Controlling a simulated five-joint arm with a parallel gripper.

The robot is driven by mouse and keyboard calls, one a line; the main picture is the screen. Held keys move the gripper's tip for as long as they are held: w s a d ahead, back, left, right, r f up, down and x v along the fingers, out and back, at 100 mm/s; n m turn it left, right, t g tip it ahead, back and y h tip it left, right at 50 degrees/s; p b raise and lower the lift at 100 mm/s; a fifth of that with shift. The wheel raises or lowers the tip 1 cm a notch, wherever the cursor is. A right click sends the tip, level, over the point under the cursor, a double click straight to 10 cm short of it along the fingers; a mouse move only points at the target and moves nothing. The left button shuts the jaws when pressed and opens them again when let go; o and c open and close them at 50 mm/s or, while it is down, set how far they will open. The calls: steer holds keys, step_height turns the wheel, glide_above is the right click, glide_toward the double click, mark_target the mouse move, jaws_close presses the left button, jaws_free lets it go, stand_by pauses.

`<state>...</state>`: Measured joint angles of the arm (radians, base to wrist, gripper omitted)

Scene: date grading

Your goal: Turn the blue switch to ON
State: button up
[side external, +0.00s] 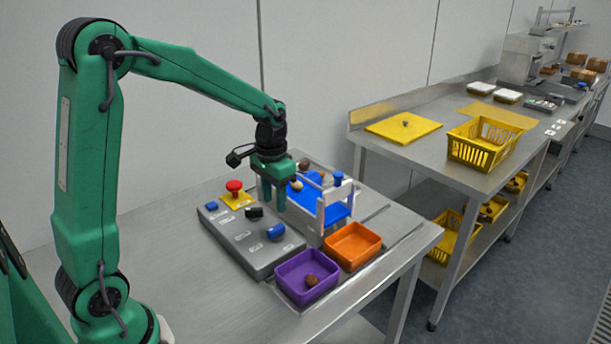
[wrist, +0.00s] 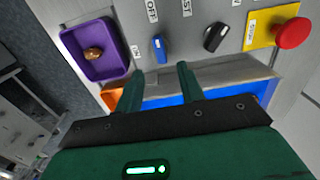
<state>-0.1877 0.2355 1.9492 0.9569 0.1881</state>
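The blue switch (side external: 276,231) is a knob on the grey control panel (side external: 262,256). In the wrist view the blue switch (wrist: 159,49) lies ahead of the fingertips, with an OFF label (wrist: 151,10) above it and an ON label (wrist: 135,51) to its left. Its pale mark seems to face the OFF label. My gripper (side external: 274,208) points down beyond the panel, by the blue conveyor. In the wrist view my gripper (wrist: 162,72) has its two fingers apart, with nothing between them and clear of the switch.
A black knob (wrist: 216,37) and a red button (wrist: 292,33) on a yellow plate share the panel. A purple tray (side external: 293,290) holding a brown date and an orange tray (side external: 354,246) stand beside it. The white-framed conveyor (side external: 330,213) is close to my gripper.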

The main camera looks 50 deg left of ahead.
mark_target(276, 227)
steer(key=shift+f, duration=3.95)
jaws_close()
